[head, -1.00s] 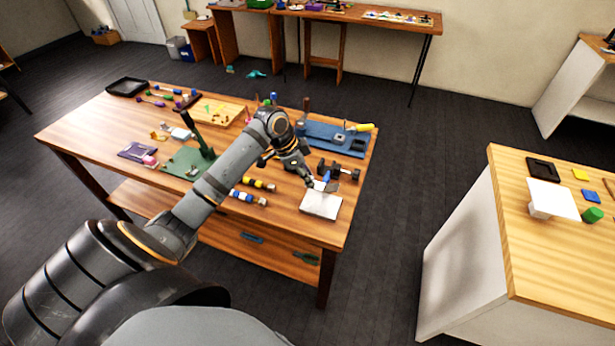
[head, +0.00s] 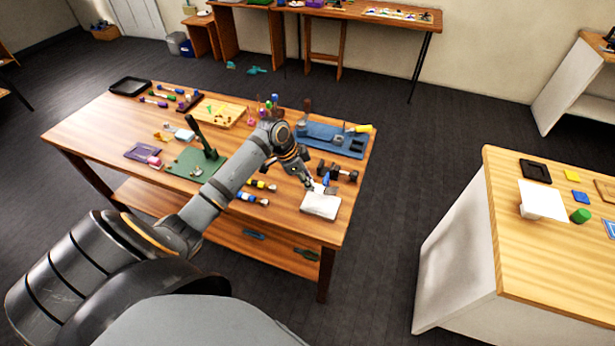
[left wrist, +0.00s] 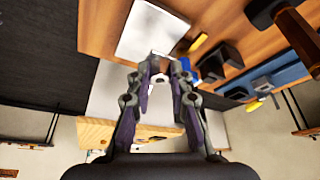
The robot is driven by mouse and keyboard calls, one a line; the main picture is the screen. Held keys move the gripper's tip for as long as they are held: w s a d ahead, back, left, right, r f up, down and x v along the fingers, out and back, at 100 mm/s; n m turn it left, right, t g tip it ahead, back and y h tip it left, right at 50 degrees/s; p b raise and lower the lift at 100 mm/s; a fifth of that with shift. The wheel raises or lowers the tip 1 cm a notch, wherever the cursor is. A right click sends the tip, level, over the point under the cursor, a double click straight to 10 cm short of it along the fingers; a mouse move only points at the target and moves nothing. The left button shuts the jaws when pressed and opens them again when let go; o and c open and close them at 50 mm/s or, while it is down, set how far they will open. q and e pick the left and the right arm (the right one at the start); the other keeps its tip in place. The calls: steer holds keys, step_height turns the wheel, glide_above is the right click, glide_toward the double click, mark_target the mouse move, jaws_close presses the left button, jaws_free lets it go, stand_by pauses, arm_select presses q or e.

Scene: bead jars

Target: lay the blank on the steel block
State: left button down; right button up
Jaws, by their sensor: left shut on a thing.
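The steel block (head: 319,206) is a pale, flat, square slab near the front right corner of the wooden table, and it also shows at the top of the left wrist view (left wrist: 150,32). My left gripper (head: 310,185) is just beyond the block's back left edge, pointing down. Its fingers (left wrist: 158,66) are shut on the blank, which is small and mostly hidden between the fingertips. I cannot tell whether the blank touches the block. My right gripper is not in view.
Dark dumbbell-like pieces (head: 337,172) and a blue tray (head: 330,138) stand behind the block. Striped rods (head: 252,198) lie to its left. The table's front edge is close to the block. A light wooden counter (head: 530,260) stands to the right across open floor.

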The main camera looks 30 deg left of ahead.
mark_target(312, 200)
arm_select(q)
steer(key=shift+f+b, duration=1.35)
steer(key=shift+f, duration=0.05)
step_height(312, 200, down, 2)
steer(key=shift+f+b, duration=0.1)
steer(key=shift+b, duration=1.1)
steer(key=shift+f, duration=0.65)
steer(key=shift+p, duration=0.35)
steer(key=shift+f, duration=0.45)
